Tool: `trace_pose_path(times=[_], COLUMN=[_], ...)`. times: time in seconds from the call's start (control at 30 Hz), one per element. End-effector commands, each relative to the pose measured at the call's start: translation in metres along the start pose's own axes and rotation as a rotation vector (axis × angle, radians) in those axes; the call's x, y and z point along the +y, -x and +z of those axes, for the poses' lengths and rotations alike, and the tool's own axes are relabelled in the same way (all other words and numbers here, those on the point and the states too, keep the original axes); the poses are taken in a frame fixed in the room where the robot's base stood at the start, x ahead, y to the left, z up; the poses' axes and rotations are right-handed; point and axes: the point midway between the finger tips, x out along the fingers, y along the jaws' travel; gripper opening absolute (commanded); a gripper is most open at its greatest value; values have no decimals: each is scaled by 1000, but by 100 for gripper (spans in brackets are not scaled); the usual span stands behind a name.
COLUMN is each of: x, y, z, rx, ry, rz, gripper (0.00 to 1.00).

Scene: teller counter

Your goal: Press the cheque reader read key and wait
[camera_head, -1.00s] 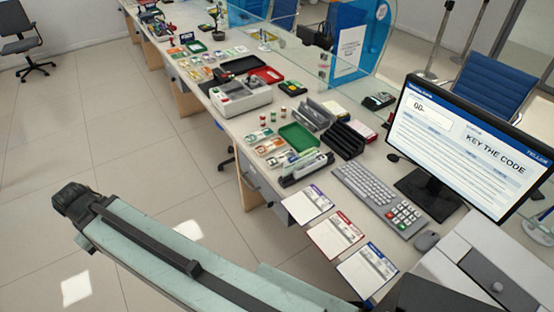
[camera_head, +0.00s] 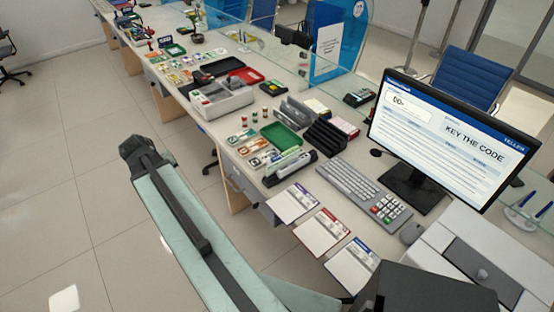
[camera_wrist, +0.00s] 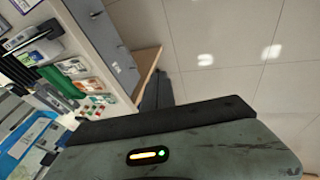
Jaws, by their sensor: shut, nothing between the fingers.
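The likely cheque reader (camera_head: 290,168) is a low dark device with a pale slip standing in its slot, near the counter's front edge beside the green tray. It also shows at the upper left of the wrist view (camera_wrist: 34,38). Its read key is too small to make out. My gripper (camera_wrist: 157,88) shows in the wrist view as a dark, narrow shut pair of fingers with nothing in it. It is over the floor by the counter's front, apart from the reader. In the head view my arm reaches up at the left of the counter; the fingers cannot be made out there.
A green tray (camera_head: 281,138), a black rack (camera_head: 325,137) and a keyboard (camera_head: 350,182) surround the reader. Three paper forms (camera_head: 322,228) lie along the front edge. A monitor (camera_head: 452,135) reads "KEY THE CODE". Drawers (camera_wrist: 100,35) face the open floor (camera_head: 60,190).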

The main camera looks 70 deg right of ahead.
Motion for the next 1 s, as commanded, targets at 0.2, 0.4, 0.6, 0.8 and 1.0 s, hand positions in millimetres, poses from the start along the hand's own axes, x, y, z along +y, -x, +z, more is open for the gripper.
trace_pose_path(times=[0.2,0.4,0.6,0.8,1.0], x=[153,286,370,394,393], y=[-37,-57,-62,-63,-62], z=[-6,18,46,56,56], rx=[36,55,63,66,65], ry=[-202,-352,-438,-460,-459], rz=[174,335,442,474,473], gripper=[0,0,0,0,0])
